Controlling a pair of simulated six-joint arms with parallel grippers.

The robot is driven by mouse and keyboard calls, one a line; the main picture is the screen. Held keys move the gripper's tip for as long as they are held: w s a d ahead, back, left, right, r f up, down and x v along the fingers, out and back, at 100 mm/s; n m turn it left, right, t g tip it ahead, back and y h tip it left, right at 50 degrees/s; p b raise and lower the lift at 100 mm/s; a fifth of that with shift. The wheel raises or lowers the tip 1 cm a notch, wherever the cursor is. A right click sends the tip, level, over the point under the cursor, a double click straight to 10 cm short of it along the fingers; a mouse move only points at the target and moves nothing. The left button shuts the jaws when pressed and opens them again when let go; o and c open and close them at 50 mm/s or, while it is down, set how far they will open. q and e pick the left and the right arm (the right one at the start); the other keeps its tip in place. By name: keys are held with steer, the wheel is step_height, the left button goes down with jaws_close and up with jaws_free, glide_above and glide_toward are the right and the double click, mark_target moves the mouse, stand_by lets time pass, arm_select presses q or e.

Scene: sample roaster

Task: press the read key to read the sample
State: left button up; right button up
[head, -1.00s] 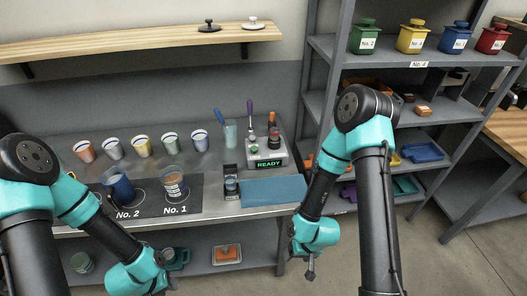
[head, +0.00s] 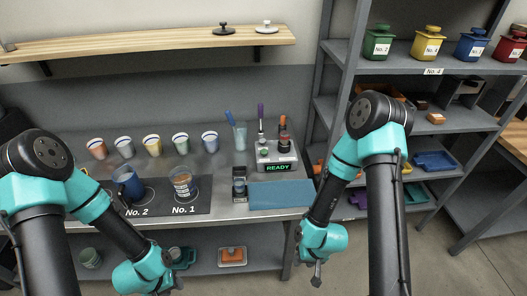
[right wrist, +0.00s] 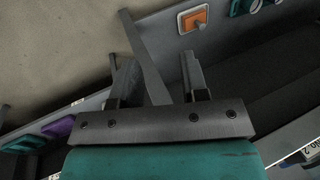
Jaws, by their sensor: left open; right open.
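The sample reader (head: 278,158) is a light grey box at the back right of the steel bench, with a green READY on its dark display. Small knobs or fittings, one orange-red, stand on its top; I cannot tell which part is the read key. My left gripper (head: 175,283) is low in front of the bench, partly cut off by the frame edge, and open. My right gripper (head: 317,278) hangs open and empty in front of the bench's right end, well apart from the reader. Its spread fingers show in the right wrist view (right wrist: 157,80).
A blue mat (head: 282,194) and a small black device (head: 240,184) lie in front of the reader. A dark mat (head: 160,208) holds a blue cup (head: 128,183) and a striped cup (head: 182,183). Several cups line the back. A shelf rack (head: 345,75) stands right.

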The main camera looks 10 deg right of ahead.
jaws_close()
stand_by(1.3)
